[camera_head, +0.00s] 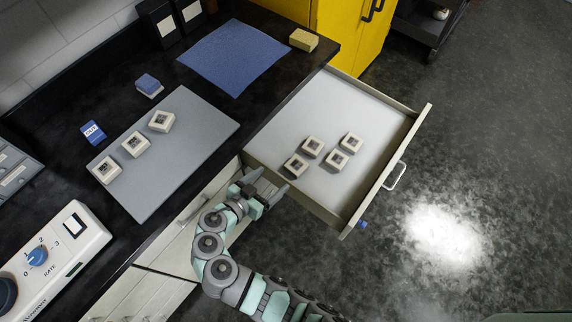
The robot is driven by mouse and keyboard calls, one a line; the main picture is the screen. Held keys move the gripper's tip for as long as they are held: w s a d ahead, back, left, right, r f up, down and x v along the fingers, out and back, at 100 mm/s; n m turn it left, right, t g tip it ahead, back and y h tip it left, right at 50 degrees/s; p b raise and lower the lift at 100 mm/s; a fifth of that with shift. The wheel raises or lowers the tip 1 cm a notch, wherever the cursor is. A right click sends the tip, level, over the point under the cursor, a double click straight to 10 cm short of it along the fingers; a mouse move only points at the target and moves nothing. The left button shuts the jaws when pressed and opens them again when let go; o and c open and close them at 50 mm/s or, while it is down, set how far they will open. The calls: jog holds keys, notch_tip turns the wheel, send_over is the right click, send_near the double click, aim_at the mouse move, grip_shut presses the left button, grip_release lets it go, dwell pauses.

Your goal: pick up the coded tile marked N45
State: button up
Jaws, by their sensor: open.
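Several white square tiles with dark coded markings are in view, and the markings are too small to read, so I cannot tell which is N45. In the open drawer (370,110) lie a front-left tile (295,166), a back-left tile (312,147), a back-right tile (351,142) and a front-right tile (337,160). On the grey mat (190,135) on the counter lie three more: a near tile (107,170), a middle tile (136,144) and a far tile (162,121). My gripper (267,184) is open and empty, beside the drawer's left front corner, apart from the tiles.
The drawer's raised walls surround its tiles, and its front panel with a handle (395,176) faces right. A blue cloth (235,57), a yellow block (303,40), a blue-topped block (149,86) and a dial device (50,260) are on the counter. The drawer's far part is clear.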

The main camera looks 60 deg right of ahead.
aim_at(297, 164)
jog(key=shift+m+g, duration=0.5)
jog(key=shift+m, duration=0.1)
jog(key=x, duration=0.3)
jog(key=s+r+x, duration=0.1)
jog(key=x, duration=0.6)
jog(key=shift+s+d+r, duration=0.2)
jog(key=shift+s+d, duration=0.05)
jog(key=shift+d, duration=0.15)
jog(key=c, duration=1.6)
jog(key=shift+r, duration=0.1)
